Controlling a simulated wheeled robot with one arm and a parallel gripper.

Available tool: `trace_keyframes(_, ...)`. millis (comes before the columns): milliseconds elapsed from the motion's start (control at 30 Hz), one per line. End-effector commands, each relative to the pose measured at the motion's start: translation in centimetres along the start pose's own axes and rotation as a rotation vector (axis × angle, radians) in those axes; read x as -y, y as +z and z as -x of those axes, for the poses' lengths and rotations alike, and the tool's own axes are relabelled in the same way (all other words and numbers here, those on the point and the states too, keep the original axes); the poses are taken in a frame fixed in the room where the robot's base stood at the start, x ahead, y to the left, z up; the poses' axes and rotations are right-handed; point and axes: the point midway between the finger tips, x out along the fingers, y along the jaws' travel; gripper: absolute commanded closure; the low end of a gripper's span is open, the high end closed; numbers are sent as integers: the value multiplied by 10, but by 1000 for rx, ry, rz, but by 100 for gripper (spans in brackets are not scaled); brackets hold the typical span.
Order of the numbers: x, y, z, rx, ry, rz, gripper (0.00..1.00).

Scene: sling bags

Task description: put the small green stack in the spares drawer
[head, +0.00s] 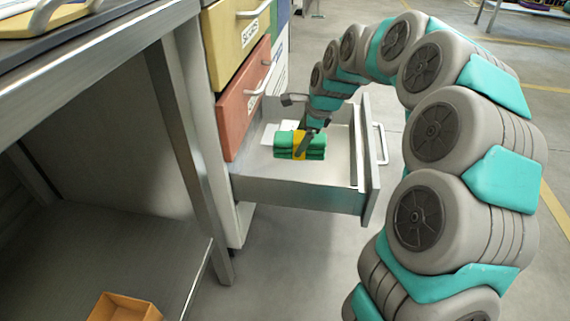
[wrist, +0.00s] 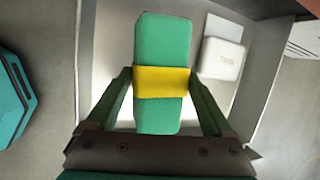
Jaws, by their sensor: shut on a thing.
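The small green stack (head: 284,146) is a bundle of folded green pieces with a yellow band around its middle. It is in the open grey drawer (head: 290,188), over the drawer's floor; I cannot tell whether it touches the floor. My gripper (head: 302,143) reaches down into the drawer and is shut on the stack. In the wrist view the stack (wrist: 162,50) stands between the two fingers of my gripper (wrist: 162,88), which press at the yellow band. The drawer's label is not readable from here.
A white box (wrist: 222,58) lies in the drawer beside the stack. A red drawer (head: 243,98) and a yellow drawer (head: 238,38) are shut above. A workbench (head: 110,45) stands at left, with an orange box (head: 125,307) below it. Open floor lies right.

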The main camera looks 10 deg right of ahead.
Motion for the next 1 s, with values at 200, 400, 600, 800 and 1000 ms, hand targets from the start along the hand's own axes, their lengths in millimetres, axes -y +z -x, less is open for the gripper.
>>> trace_keyframes(200, -2, -4, -6, -28, -25, -94, 91)
trace_keyframes(400, -10, -12, -33, -29, -24, -96, 91)
trace_keyframes(600, -18, -20, -60, -29, -25, -97, 91)
trace_keyframes(800, -25, -26, -79, -30, -21, -95, 91)
trace_keyframes(1000, -27, -31, -94, -28, -28, -95, 91)
